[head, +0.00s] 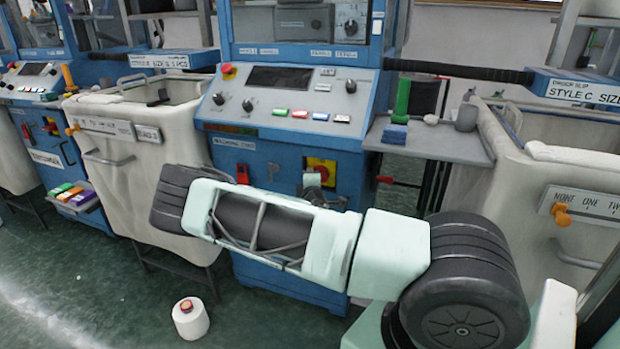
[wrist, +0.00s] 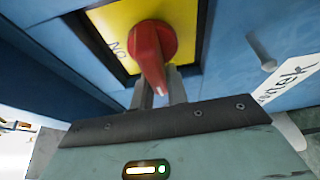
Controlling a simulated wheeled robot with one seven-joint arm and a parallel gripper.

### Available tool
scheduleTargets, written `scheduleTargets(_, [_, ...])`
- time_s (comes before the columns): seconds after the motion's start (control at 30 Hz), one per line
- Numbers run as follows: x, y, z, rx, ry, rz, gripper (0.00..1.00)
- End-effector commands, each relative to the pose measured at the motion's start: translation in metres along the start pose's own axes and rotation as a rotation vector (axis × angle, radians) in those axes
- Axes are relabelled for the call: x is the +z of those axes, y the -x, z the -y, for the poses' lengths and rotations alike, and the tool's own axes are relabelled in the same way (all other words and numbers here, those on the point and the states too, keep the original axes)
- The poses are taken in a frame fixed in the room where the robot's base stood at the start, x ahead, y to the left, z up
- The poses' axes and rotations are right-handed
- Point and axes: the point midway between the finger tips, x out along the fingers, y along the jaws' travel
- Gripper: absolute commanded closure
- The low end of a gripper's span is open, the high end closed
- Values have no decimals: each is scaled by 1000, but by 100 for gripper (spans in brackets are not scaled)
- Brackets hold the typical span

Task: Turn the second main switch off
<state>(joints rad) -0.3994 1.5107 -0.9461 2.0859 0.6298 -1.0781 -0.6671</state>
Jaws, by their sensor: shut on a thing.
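The main switch is a red rotary knob (wrist: 152,58) on a yellow plate (wrist: 120,22), on the blue front of the middle machine. In the wrist view its handle points down towards my gripper (wrist: 159,88), whose two grey fingers sit on either side of the handle's end and are shut on it. Lettering that looks like an upside-down "ON" shows left of the knob. In the head view the yellow plate (head: 322,163) shows above my gripper (head: 312,182), which hides most of the knob.
A red lever (head: 242,173) is left of the switch. The control panel (head: 285,105) is above. Cream bins (head: 140,195) stand on both sides. A white yarn cone (head: 190,318) stands on the green floor.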

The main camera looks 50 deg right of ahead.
Motion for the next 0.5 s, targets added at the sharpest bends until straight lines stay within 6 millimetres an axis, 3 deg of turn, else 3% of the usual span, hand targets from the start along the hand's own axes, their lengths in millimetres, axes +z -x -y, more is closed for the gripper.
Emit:
scheduleTargets(0.03, [12, 2, 4, -12, 8, 29, 100])
scheduleTargets(0.1, [12, 2, 4, -12, 8, 29, 100])
scheduleTargets(0.13, [12, 2, 4, -12, 8, 29, 76])
scheduleTargets(0.2, [12, 2, 3, -11, 7, 29, 63])
scheduleTargets(0.5, [9, 3, 2, -10, 4, 22, 63])
